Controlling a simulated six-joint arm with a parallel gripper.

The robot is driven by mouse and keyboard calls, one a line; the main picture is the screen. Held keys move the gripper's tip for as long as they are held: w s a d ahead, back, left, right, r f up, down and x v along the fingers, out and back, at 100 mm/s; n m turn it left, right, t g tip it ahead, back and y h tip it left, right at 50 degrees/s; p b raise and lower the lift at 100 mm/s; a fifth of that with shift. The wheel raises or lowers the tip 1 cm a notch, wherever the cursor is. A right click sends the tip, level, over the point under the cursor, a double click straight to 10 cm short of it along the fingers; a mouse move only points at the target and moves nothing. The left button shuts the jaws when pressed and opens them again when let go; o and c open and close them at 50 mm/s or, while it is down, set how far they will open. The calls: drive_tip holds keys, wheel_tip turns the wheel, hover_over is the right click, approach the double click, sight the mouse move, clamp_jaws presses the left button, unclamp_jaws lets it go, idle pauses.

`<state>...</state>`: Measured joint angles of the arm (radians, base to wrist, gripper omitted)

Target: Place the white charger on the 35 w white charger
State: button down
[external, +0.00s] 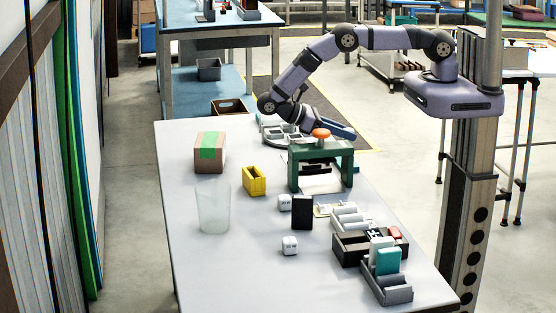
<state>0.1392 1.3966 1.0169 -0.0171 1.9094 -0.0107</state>
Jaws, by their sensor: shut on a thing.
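Two small white blocks with dark markings, which look like chargers, rest on the table. One white block (284,202) is beside a black upright box, and the other white block (289,245) stands alone nearer the front. The markings are too small to read, so I cannot tell which is the 35 w one. My gripper (297,122) is low at the far end of the table, behind the green stand and apart from both blocks. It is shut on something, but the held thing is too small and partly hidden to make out.
A green stand (321,151) with an orange knob is close to my gripper. A carton (210,155) with green tape, a yellow holder (254,181), a clear cup (213,210) and the black box (302,212) stand around. Filled trays (346,251) occupy the right front. The left front table is clear.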

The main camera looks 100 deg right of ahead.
drive_tip(key=w+d+n+h+b, duration=0.1)
drive_tip(key=w+n+h, duration=0.1)
drive_tip(key=w+d+f+n+t+h, duration=0.1)
drive_tip(key=w+d+n+h, duration=0.1)
drive_tip(key=h, duration=0.1)
drive_tip(key=w+d+n+h+b, duration=0.1)
drive_tip(key=w+n+h, duration=0.1)
drive_tip(key=n+h, duration=0.1)
drive_tip(key=shift+w+d+f+t+b, duration=0.25)
drive_tip(key=shift+d+f+t+b, duration=0.05)
drive_tip(key=shift+d+f, duration=0.1)
drive_tip(key=w+a+r+n+t+h+b, duration=0.2)
drive_tip(key=w+r+n+t+h+b, duration=0.15)
drive_tip(key=w+n+t, duration=0.5)
drive_tip(key=w+a+r+n+t+h+b, duration=0.2)
drive_tip(key=w+r+n+t+h+b, duration=0.25)
drive_tip(key=w, duration=0.75)
drive_tip(key=w+a+r+n+t+y+b, duration=0.2)
drive_tip(key=w+a+n+t+y, duration=0.45)
drive_tip(key=a, duration=0.75)
drive_tip(key=n+t+y+b, duration=0.6)
drive_tip(key=n+y, duration=0.2)
drive_tip(key=n, duration=0.3)
hover_over(294, 239)
wheel_tip(294, 239, down, 4)
drive_tip(key=shift+d+f, duration=0.1)
drive_tip(key=shift+f, duration=2.85)
drive_tip(key=shift+f, duration=0.1)
drive_tip(key=shift+f+p, duration=0.35)
drive_tip(key=shift+f, duration=1.35)
